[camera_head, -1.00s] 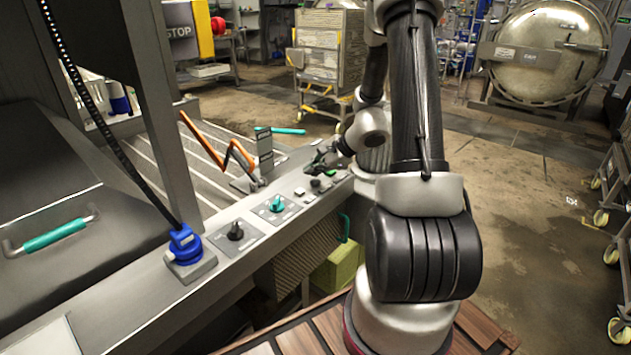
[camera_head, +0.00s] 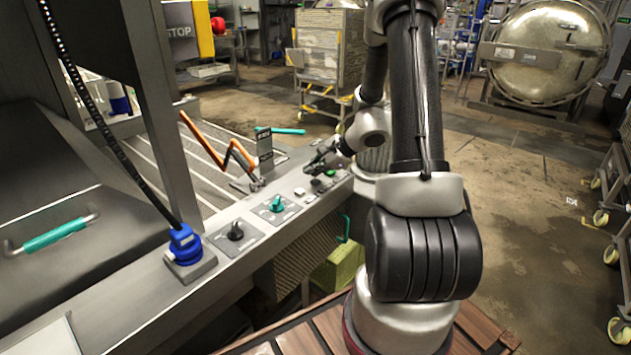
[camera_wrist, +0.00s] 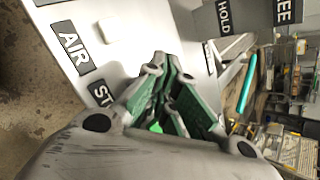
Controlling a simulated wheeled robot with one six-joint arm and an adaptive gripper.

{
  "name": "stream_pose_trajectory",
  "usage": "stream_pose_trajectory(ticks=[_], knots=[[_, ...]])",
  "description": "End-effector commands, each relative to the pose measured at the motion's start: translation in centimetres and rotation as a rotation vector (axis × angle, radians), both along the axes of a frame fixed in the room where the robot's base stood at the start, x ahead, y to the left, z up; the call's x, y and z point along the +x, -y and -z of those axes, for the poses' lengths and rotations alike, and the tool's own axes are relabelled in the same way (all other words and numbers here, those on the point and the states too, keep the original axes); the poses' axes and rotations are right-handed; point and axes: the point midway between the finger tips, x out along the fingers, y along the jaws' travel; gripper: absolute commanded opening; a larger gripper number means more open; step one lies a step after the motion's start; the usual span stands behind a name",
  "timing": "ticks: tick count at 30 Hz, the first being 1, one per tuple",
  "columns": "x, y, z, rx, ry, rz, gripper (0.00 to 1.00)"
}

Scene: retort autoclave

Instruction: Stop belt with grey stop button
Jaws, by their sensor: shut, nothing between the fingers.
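My gripper (camera_head: 312,165) is shut and empty over the far end of the control panel (camera_head: 215,268) in the head view. In the wrist view its closed dark and green fingers (camera_wrist: 168,88) reach across the panel face. A small dark button (camera_head: 316,186) lies just below the gripper in the head view, and a green spot (camera_head: 331,172) shows beside it. In the wrist view a label starting with "ST" (camera_wrist: 101,93) is partly covered by the gripper. I cannot tell which button is the grey stop button, or whether the fingertips touch one.
A pale button (camera_head: 300,192), a teal knob (camera_head: 277,204), a black knob (camera_head: 236,231) and a blue switch (camera_head: 182,243) line the panel. An orange bent rod (camera_head: 232,150) stands close left of my gripper.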

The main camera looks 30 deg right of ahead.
Motion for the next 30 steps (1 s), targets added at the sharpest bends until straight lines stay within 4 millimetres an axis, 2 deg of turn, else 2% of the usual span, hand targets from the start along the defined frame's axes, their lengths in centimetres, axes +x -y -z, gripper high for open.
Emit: stream_pose_trajectory(ticks=[30], knots=[[-0.01,0.00,0.87,0.000,0.000,0.000,0.00]])
